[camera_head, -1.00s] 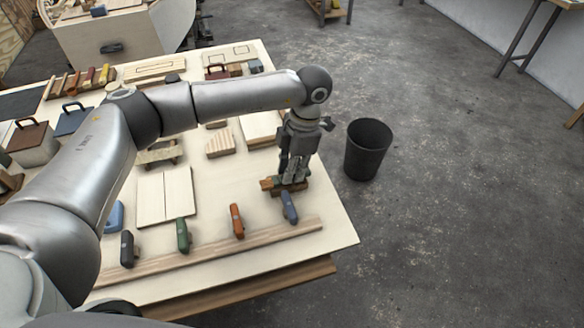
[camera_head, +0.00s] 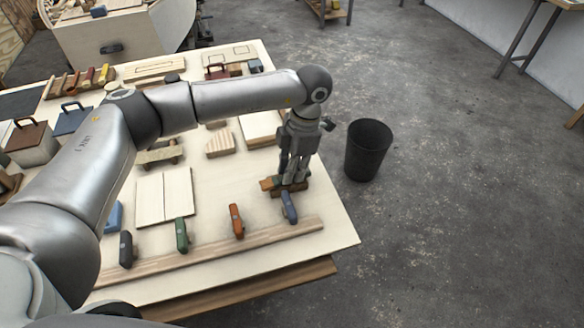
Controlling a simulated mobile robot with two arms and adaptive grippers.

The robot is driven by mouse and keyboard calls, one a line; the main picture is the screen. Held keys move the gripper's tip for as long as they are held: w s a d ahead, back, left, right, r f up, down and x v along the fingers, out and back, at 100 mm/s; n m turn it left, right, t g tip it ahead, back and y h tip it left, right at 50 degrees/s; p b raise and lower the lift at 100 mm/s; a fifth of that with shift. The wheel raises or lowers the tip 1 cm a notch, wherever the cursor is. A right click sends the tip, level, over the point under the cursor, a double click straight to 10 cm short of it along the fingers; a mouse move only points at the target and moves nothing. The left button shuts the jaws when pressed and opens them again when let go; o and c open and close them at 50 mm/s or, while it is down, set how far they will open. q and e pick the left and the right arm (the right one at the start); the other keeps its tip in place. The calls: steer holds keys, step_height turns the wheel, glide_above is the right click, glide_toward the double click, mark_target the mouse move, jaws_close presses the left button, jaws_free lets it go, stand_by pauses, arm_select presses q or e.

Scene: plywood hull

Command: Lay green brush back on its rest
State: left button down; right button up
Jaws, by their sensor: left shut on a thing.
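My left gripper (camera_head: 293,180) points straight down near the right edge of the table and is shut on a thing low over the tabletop. Its fingers hide most of that thing, which I take to be the green brush, but its colour is not clear. A small orange-brown wooden piece (camera_head: 267,184) shows just left of the fingertips, and dark brown wood shows under them. I cannot tell whether this is the rest, or whether the held thing touches it. My right gripper is not in view.
On the table (camera_head: 335,236), dark, green (camera_head: 181,235), orange (camera_head: 236,220) and blue (camera_head: 288,207) handled tools stand along a wooden strip (camera_head: 210,250), the blue one just in front of the gripper. A black bin (camera_head: 368,150) stands on the floor to the right.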

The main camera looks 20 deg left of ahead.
arm_select(q)
steer(key=c, duration=1.3)
jaws_free()
steer(key=shift+o, duration=0.2)
step_height(320, 180, up, 12)
steer(key=w+d, duration=0.1)
steer(key=shift+w+d, duration=0.25)
steer(key=shift+w, duration=0.15)
